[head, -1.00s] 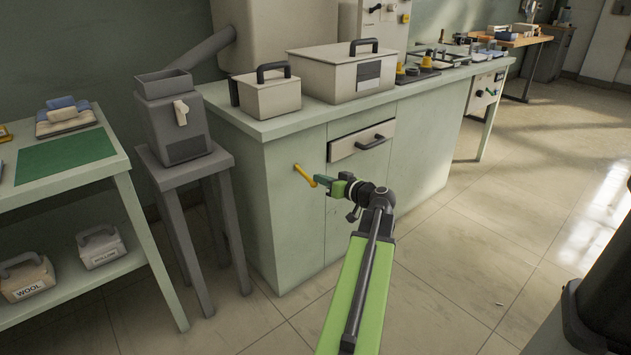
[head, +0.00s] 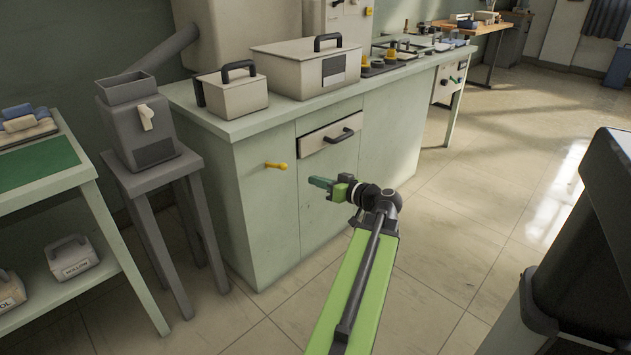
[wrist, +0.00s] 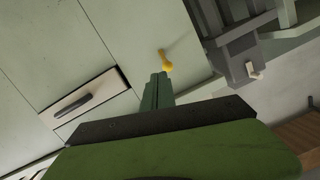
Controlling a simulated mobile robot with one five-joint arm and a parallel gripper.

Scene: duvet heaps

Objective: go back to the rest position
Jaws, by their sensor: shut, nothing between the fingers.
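My gripper (head: 321,184) is at the end of my green arm, in front of the pale green cabinet (head: 268,215). Its fingers are shut and empty. In the head view they point left toward a yellow handle (head: 276,165) on the cabinet front, with a visible gap between them. In the wrist view the closed fingers (wrist: 157,88) point up the picture, and the yellow handle (wrist: 166,62) appears just beyond their tips. The arm is stretched forward.
A drawer with a dark handle (head: 342,135) is in the cabinet above my gripper. A grey hopper machine (head: 140,125) stands on a stool to the left. A large dark bin-like object (head: 590,240) is close on the right. Open tiled floor (head: 450,255) lies between.

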